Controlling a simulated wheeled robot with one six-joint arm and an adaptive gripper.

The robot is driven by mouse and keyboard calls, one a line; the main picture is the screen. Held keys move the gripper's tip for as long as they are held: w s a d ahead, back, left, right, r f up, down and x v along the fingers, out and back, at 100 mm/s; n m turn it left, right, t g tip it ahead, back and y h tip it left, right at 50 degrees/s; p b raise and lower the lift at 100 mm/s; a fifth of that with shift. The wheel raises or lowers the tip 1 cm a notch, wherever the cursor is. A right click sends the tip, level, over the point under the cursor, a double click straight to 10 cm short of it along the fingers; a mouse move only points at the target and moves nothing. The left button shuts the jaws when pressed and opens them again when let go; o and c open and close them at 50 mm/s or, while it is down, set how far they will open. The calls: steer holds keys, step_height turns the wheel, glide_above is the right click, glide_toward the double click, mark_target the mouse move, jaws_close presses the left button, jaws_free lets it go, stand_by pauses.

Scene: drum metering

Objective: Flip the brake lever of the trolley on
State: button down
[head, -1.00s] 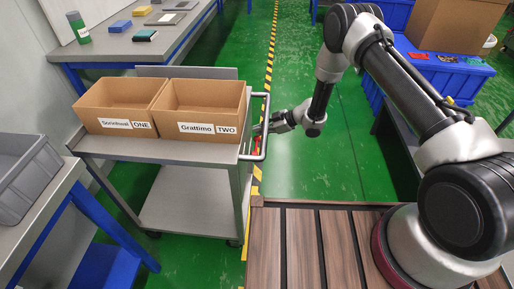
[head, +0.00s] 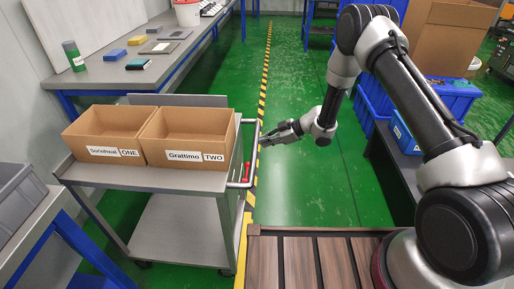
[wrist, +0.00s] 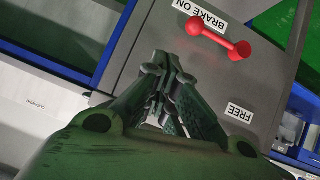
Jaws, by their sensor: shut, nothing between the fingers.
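The trolley (head: 150,178) stands left of centre in the head view. Its red brake lever (head: 247,172) is on the right end, below the handle. In the wrist view the red lever (wrist: 218,38) lies slanted on a grey plate. One rounded end is right beside the BRAKE ON label (wrist: 200,14); the other is farther right, above and apart from the FREE label (wrist: 239,112). My gripper (head: 264,141) is to the right of the trolley handle, clear of the lever. Its fingers (wrist: 167,62) are shut and empty, left of and below the lever in the wrist view.
Two open cardboard boxes, Sorinhwal ONE (head: 100,155) and Grattimo TWO (head: 185,158), stand on the trolley top. The handle (head: 250,150) juts out near my gripper. A grey bin (head: 22,200) is at left. Green floor right of the trolley is clear.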

steer(key=shift+w+v, duration=0.15)
steer(key=shift+v, duration=0.75)
steer(key=shift+w+v, duration=0.15)
steer(key=shift+v, duration=0.7)
